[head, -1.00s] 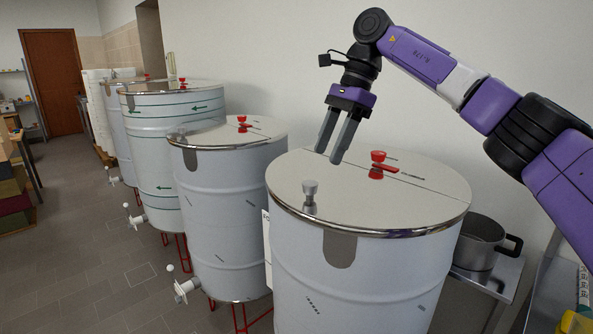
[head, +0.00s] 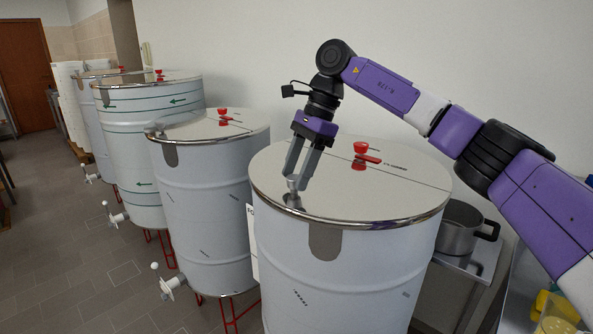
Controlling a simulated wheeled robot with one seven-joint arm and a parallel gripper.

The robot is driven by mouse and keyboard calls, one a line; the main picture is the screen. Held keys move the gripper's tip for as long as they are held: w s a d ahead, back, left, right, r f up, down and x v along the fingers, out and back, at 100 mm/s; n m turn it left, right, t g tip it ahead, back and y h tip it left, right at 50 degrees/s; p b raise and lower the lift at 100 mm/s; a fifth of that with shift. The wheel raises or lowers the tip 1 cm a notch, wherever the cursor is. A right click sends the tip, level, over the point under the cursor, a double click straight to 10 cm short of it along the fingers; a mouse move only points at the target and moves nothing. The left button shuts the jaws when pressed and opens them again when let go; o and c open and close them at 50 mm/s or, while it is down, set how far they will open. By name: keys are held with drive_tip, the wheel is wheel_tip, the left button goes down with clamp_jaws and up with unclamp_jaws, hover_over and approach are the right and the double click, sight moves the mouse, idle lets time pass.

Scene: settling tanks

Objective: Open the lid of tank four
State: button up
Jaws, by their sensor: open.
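The nearest tank (head: 345,270) is a large white drum, with a white label (head: 252,240) partly hidden at its left side. Its flat steel lid (head: 340,200) lies closed, with a seam across it. A small grey knob (head: 293,197) stands on the lid's left front part. A red valve-like fitting (head: 361,157) with a red lever sits behind it. My gripper (head: 297,182) is open and points down at the knob.
Several similar lidded tanks stand in a row behind to the left, the closest being a plain white one (head: 205,210). A steel pot (head: 461,230) stands on a counter at the right. Yellow items (head: 555,308) lie at the lower right. The floor at left is clear.

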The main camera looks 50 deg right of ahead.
drive_tip(key=shift+c, duration=0.4)
clamp_jaws()
idle(0.9)
